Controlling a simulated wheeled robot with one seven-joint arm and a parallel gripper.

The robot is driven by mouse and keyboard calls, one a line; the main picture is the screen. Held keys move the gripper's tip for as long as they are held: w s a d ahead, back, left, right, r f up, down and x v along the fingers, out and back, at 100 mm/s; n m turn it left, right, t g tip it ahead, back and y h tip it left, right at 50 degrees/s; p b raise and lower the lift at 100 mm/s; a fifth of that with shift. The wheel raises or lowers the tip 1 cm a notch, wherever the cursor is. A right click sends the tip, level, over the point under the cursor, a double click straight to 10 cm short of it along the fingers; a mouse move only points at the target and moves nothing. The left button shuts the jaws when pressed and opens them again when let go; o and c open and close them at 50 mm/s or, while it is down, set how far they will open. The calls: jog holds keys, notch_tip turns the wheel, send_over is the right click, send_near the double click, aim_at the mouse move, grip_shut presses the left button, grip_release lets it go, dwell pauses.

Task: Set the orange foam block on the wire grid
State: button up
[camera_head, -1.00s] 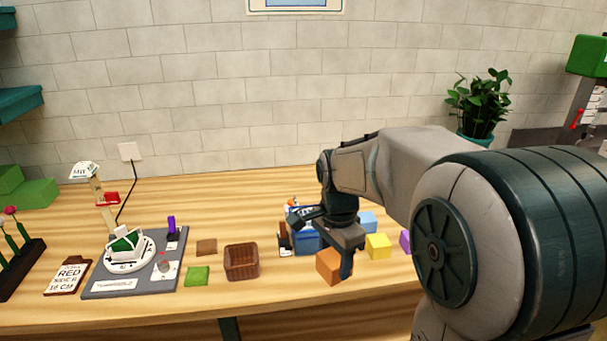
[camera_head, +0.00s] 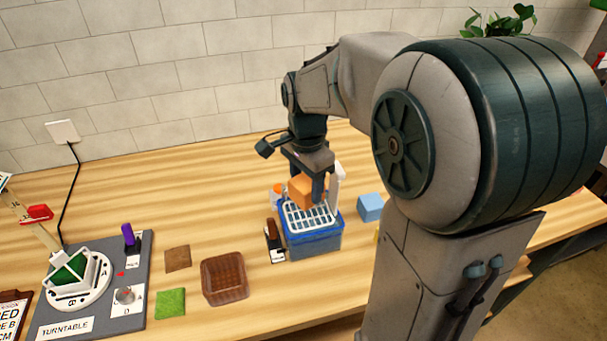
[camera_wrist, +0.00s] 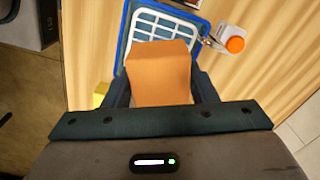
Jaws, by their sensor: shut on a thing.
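The orange foam block (camera_head: 301,191) is held between the fingers of my gripper (camera_head: 304,188). In the wrist view the block (camera_wrist: 160,75) fills the space between the dark fingers of my gripper (camera_wrist: 161,92). The white wire grid (camera_head: 308,217) lies across the top of a blue tub (camera_head: 314,245). The block is over the back part of the grid in the head view; whether it touches the grid is unclear. In the wrist view the grid (camera_wrist: 150,31) shows beyond the block, which hides part of it.
A small white bottle with an orange cap (camera_wrist: 235,44) stands beside the tub. A light blue block (camera_head: 370,207) sits to the right. A brown basket (camera_head: 224,278), green square (camera_head: 170,303) and brown square (camera_head: 177,258) lie to the left, near the turntable (camera_head: 80,280).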

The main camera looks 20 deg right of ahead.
jog(key=shift+s+f+b, duration=0.1)
jog(key=shift+f+b, duration=1.4)
jog(key=shift+f, duration=0.5)
jog(key=o, duration=1.5)
jog(key=shift+r+p, duration=2.8)
jog(key=shift+r, duration=0.65)
